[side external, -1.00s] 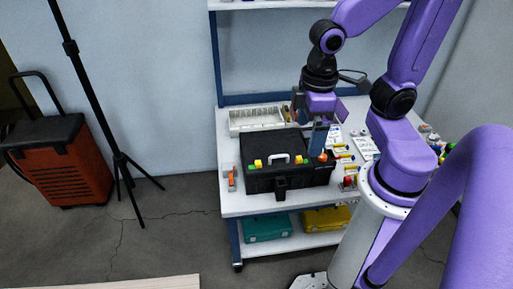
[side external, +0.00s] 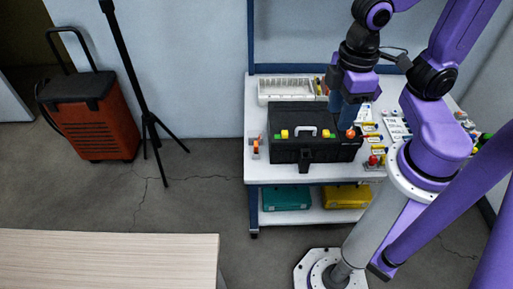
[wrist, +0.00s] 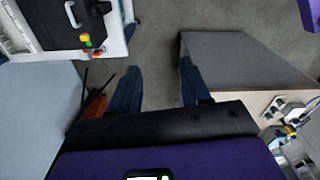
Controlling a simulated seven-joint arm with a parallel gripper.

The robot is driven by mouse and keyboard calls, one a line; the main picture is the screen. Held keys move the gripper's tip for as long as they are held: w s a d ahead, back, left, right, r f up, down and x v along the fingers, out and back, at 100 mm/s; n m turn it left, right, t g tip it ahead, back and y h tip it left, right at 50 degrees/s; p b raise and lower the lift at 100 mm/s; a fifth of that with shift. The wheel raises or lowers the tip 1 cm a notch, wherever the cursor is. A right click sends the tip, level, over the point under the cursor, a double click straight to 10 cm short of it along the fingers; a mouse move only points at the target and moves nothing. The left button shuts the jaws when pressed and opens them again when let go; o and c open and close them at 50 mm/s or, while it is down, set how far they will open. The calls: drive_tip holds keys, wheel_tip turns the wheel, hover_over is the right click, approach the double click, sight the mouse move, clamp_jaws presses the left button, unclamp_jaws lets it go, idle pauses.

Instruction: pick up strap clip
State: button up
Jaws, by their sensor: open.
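My gripper (side external: 341,122) hangs with its blue fingers over the right part of the black toolbox (side external: 288,150) in the side external view. In the wrist view my gripper (wrist: 158,72) has its two fingers wide apart with only floor visible between them. I cannot tell for sure which thing is the strap clip. A small orange and grey piece (side external: 256,148) stands at the table's left end, apart from my gripper. Small yellow (side external: 284,134) and orange (side external: 350,133) pieces sit on the toolbox lid, the orange one close to my fingers.
The white table (side external: 262,172) also bears a divided tray (side external: 285,87) behind the toolbox and several small coloured items at right. A teal case (side external: 286,198) and a yellow case (side external: 346,197) lie on the shelf below. A tripod and an orange wheeled case (side external: 100,125) stand left.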

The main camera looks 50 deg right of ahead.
drive_tip(key=w+a+f+m, duration=0.3)
drive_tip(key=w+m, duration=0.2)
drive_tip(key=w, duration=0.5)
drive_tip(key=m, duration=1.5)
hover_over(256, 143)
wheel_tip(256, 143, down, 23)
wheel_tip(256, 143, down, 11)
drive_tip(key=shift+w+a+f, duration=0.1)
drive_tip(key=shift+w, duration=0.05)
drive_tip(key=shift+f, duration=2.7)
drive_tip(key=shift+s, duration=0.2)
clamp_jaws()
